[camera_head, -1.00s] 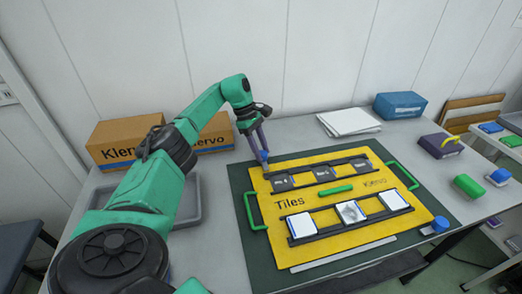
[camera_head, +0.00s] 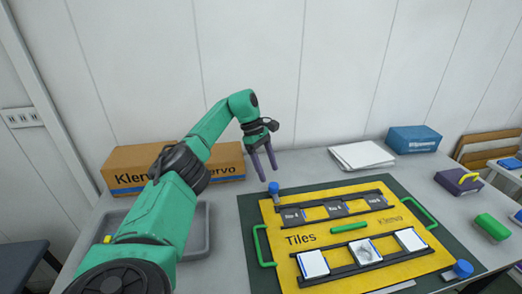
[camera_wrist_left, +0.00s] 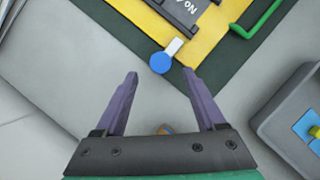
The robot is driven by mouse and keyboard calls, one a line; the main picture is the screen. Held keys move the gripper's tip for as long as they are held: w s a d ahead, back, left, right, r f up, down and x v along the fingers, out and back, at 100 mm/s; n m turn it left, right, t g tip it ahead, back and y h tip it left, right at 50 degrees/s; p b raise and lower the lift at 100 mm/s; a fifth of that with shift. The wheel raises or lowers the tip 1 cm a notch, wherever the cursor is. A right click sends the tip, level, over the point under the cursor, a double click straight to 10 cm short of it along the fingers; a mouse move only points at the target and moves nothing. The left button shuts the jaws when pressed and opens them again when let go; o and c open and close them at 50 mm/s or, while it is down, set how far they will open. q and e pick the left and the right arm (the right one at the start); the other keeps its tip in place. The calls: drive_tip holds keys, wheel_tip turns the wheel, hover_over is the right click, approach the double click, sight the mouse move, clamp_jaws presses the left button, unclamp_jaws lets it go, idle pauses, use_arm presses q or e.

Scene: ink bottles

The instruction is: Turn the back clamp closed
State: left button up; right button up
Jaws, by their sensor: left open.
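The back clamp is a blue round knob (camera_head: 273,188) at the board's back left corner. It also shows in the left wrist view (camera_wrist_left: 161,63), on the dark green mat at the board's edge. There its short white bar (camera_wrist_left: 175,46) points from the knob onto the yellow board. The yellow tile board (camera_head: 291,258) lies on the mat. My left gripper (camera_head: 269,172) is open and empty, its purple fingers just behind and above the knob. In the wrist view its fingertips (camera_wrist_left: 160,74) stand either side of the knob, apart from it. My right gripper is out of view.
Another blue knob (camera_head: 462,268) sits at the board's front right. Black rails hold dark and white tiles. Green handles (camera_head: 262,246) stand at the board's sides. A grey tray (camera_head: 197,237) and a cardboard box (camera_head: 225,163) are at left. White sheets (camera_head: 361,155) lie behind the board.

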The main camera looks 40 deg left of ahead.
use_arm(q)
drive_tip(key=p+v, duration=0.5)
drive_tip(key=v, duration=0.4)
drive_tip(key=shift+r, duration=0.3)
drive_tip(key=shift+f, duration=0.1)
